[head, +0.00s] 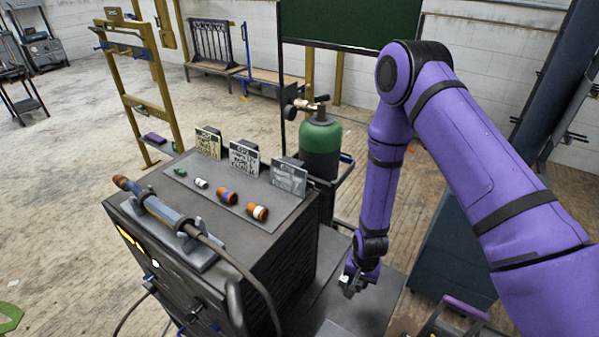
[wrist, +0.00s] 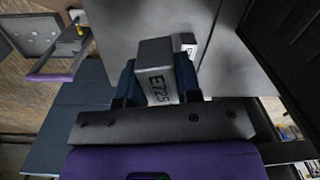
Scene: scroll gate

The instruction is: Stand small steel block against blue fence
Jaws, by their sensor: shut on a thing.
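My gripper (head: 352,281) is low at the end of the purple arm in the head view, above a grey surface. In the wrist view my gripper (wrist: 158,88) is shut on a grey steel block (wrist: 154,52) with dark lettering that looks like "E725" on its side. Dark blue fingers flank the block. The block is small and hard to make out in the head view. I cannot pick out a blue fence in either view. Whether the block touches the grey surface beneath it cannot be told.
A dark welding machine (head: 222,240) stands left of my gripper, with a torch, small cylinders and upright cards on top. A green gas bottle (head: 320,145) stands behind it. A purple-handled carrier (head: 466,308) is at lower right.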

